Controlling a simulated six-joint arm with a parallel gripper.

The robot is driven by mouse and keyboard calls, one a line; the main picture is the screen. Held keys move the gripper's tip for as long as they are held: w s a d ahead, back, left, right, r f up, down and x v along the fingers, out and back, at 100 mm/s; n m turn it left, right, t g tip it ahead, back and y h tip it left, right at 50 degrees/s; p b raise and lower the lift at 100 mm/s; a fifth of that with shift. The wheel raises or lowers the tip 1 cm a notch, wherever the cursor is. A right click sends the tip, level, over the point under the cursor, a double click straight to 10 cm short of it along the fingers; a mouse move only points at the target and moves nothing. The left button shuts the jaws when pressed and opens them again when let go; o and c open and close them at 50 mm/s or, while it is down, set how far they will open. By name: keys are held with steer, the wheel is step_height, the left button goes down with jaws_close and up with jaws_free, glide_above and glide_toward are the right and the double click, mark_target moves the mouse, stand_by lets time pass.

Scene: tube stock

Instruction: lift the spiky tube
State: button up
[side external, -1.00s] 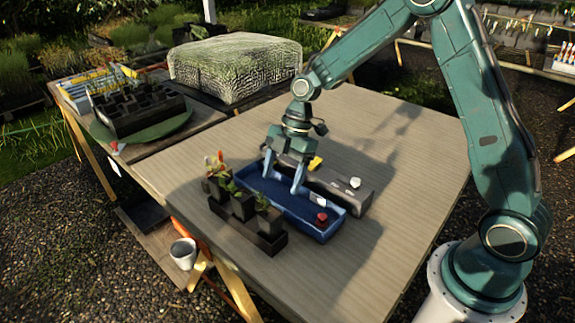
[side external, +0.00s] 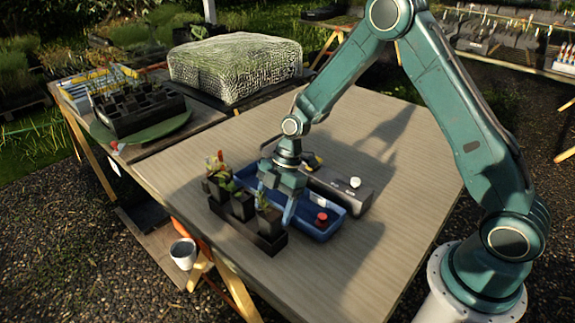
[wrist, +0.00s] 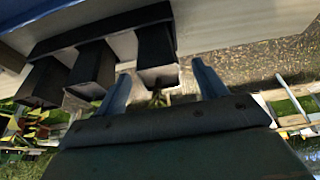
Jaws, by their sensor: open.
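Three dark square tubes with plants stand in a black tray (side external: 272,245) on the table. The nearest tube (side external: 267,222) carries narrow green leaves. The middle tube (side external: 242,207) is green-leaved, and the far one (side external: 217,188) has a plant with orange-red parts. I cannot tell for certain which plant is the spiky one. My gripper (side external: 284,210) is open beside the nearest tube, low over the blue tray's near side. In the wrist view, one tube (wrist: 157,68) with thin leaves lies between my spread fingers, with a gap on each side. Their contact is not visible.
A blue tray (side external: 328,229) with a red-topped item (side external: 321,219) lies right of the tubes. A grey box (side external: 352,200) with a white knob stands behind it. A white cup (side external: 183,253) is below the table edge. The table's right side is clear.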

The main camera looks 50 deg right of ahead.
mark_target(265, 236)
steer(key=shift+x, duration=2.55)
steer(key=shift+a+r, duration=0.1)
steer(key=shift+c, duration=0.4)
steer(key=c, duration=1.1)
